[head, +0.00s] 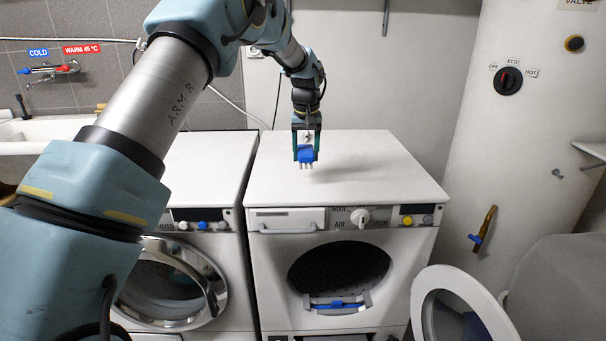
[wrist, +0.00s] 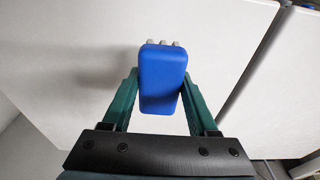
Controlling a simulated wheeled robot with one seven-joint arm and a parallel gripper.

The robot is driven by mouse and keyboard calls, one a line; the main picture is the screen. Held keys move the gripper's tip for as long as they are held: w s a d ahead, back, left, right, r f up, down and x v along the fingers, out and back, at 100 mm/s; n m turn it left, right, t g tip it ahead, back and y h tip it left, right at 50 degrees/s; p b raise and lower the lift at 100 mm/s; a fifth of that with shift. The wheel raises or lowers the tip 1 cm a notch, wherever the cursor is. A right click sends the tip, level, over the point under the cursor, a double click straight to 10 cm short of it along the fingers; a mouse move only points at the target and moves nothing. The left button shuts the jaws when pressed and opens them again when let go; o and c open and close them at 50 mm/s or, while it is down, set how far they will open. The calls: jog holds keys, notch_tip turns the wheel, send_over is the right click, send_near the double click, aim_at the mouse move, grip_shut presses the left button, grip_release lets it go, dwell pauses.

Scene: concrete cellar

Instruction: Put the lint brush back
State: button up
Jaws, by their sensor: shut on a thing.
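The lint brush is a blue block with pale bristle tufts (head: 305,155). My gripper (head: 306,146) is shut on it above the white top of the right-hand machine, with the tufts pointing down. In the wrist view the brush (wrist: 162,85) sits between the two green fingers, and its tufts peek out at the far end. A shadow lies on the machine top to the right of the brush; I cannot tell the exact gap below it.
The right-hand machine's top (head: 375,160) is otherwise bare. Its round door (head: 428,300) hangs open at the right. A grey bracket with a blue bar (head: 338,304) sits at the opening's lower edge. A washer (head: 205,165) stands left; a white tank (head: 530,110) stands right.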

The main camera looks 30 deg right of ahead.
aim_at(305, 184)
jog(key=shift+f+p, duration=0.75)
jog(key=shift+f, duration=2.6)
jog(key=shift+f, duration=0.2)
jog(key=o, duration=1.3)
